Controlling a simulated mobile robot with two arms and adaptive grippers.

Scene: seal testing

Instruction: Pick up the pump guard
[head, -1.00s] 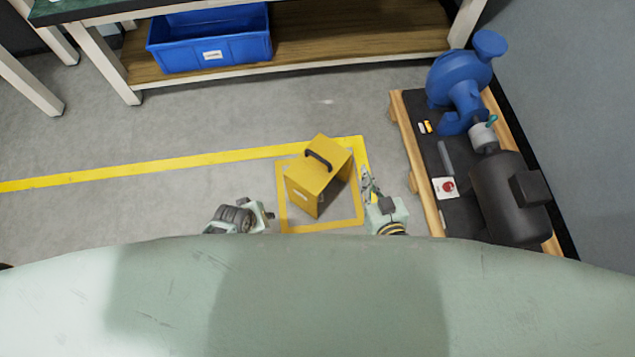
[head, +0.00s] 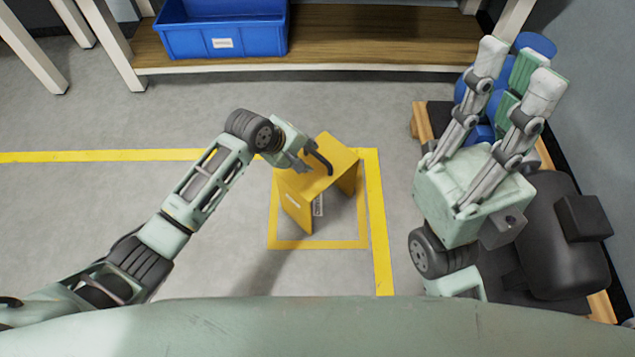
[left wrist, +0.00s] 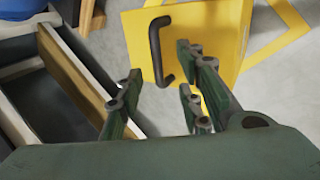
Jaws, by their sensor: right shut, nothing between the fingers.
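The pump guard (head: 330,174) is a yellow bent-sheet cover with a black handle (head: 322,160) on top. It stands on the floor inside a yellow-taped square. My left gripper (head: 303,160) is at the handle's left side in the head view. In the left wrist view the left gripper (left wrist: 160,78) has its fingers spread, with the handle (left wrist: 156,48) ahead of and between them; I cannot tell whether they touch. The guard's yellow top (left wrist: 205,35) also shows there. My right gripper (head: 515,85) is shut and empty, raised in front of the pump at the right.
A blue bin (head: 222,32) sits on the wooden lower shelf (head: 380,52) of a bench at the back. A dark motor (head: 555,235) and blue pump (head: 535,43) stand on a wooden-edged skid at the right. The floor left of the guard is clear.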

